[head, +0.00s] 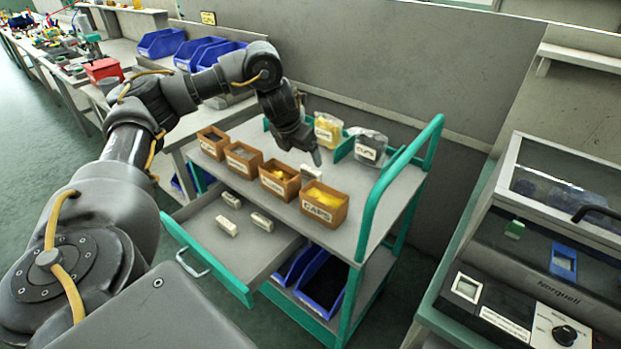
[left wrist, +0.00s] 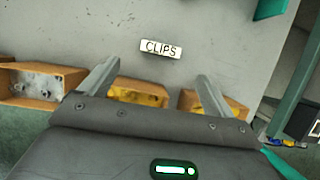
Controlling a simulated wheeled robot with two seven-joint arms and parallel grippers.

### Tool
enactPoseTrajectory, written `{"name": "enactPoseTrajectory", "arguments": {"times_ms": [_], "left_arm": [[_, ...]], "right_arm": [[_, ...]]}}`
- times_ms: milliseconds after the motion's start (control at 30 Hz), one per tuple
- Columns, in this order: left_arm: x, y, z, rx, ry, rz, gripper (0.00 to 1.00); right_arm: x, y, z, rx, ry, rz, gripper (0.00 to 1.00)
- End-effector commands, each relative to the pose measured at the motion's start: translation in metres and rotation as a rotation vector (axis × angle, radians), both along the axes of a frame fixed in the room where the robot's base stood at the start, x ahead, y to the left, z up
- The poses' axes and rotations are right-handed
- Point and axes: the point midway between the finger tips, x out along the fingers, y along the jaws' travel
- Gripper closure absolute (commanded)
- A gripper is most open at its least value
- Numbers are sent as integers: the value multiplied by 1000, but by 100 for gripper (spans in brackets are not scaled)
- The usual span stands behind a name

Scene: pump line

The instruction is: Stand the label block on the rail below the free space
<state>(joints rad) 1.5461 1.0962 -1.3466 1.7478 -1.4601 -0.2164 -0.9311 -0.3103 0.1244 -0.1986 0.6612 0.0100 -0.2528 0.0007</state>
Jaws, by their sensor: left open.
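A white label block reading CLIPS (left wrist: 160,49) lies on the grey cart top. In the head view this white block (head: 310,172) shows just beyond the boxes, partly hidden. My left gripper (head: 314,153) is over the cart top, close to the block. In the left wrist view its fingers (left wrist: 158,72) are spread and empty, with the block ahead of the tips, between their lines. Three similar white blocks, one of them here (head: 262,222), lie in the open drawer. I cannot clearly make out the rail or the free space. My right gripper is not in view.
Several cardboard boxes, including one with yellow parts (head: 324,204), line the cart's front edge. A yellow bag (head: 327,130) and a grey bag (head: 370,147) stand at the back by a green divider (head: 345,149). A green handle (head: 392,190) rises at right. The drawer (head: 245,250) is pulled out.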

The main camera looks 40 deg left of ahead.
Motion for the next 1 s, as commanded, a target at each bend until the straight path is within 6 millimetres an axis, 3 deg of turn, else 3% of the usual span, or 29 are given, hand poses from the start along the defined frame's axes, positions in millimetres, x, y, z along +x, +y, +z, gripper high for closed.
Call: {"name": "enactPoseTrajectory", "arguments": {"times_ms": [33,100,400,633,800,1000], "left_arm": [[3,-1,-13,-1,3,1,11],[7,-1,-20,-1,2,0,11],[12,0,-28,0,0,-1,11],[28,-1,-60,-2,2,0,11],[33,-1,-71,0,1,0,11],[35,-1,-72,0,-1,-1,11]], "right_arm": [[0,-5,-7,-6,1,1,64],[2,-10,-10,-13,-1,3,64],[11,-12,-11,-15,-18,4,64],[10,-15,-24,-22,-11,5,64],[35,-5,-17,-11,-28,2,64],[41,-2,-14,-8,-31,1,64]]}}
